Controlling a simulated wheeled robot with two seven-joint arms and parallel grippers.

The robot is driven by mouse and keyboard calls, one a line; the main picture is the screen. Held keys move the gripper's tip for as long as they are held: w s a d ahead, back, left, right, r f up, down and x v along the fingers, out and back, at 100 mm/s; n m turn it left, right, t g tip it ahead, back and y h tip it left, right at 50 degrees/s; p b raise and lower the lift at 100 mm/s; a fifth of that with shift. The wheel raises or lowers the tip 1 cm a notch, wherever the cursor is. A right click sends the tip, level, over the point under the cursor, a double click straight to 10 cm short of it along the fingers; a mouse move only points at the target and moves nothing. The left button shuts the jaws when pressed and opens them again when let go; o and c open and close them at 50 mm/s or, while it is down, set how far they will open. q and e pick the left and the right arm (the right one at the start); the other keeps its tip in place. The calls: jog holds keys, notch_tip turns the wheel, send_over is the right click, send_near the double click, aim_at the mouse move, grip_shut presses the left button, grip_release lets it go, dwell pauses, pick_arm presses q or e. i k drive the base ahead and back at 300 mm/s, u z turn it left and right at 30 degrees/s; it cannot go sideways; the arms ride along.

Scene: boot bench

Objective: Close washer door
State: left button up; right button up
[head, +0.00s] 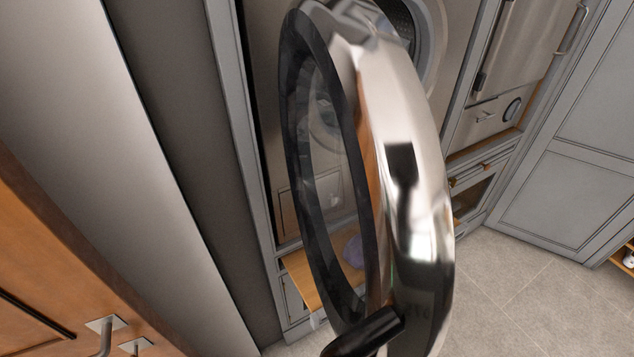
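The washer door (420,220) stands wide open and fills the middle of the head view, seen nearly edge-on. It is a round door with a thick, shiny chrome rim, a black inner ring and a clear window. The washer (455,30) is behind it at the top, and part of its round opening (405,15) shows past the door's upper edge. A short black rounded piece (370,333) lies across the door's lower edge; I cannot tell whether it is part of the door or mine. I cannot make out either gripper.
Grey cabinets (575,190) stand at the right. A wooden cabinet with metal handles (105,325) is close at the lower left. A wooden shelf (310,280) with a purple item (352,250) is below the washer. Tiled floor (510,300) is clear at the lower right.

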aim_at(347, 53)
jog(key=z, duration=0.35)
jog(key=k, duration=1.2)
jog(key=u, duration=0.65)
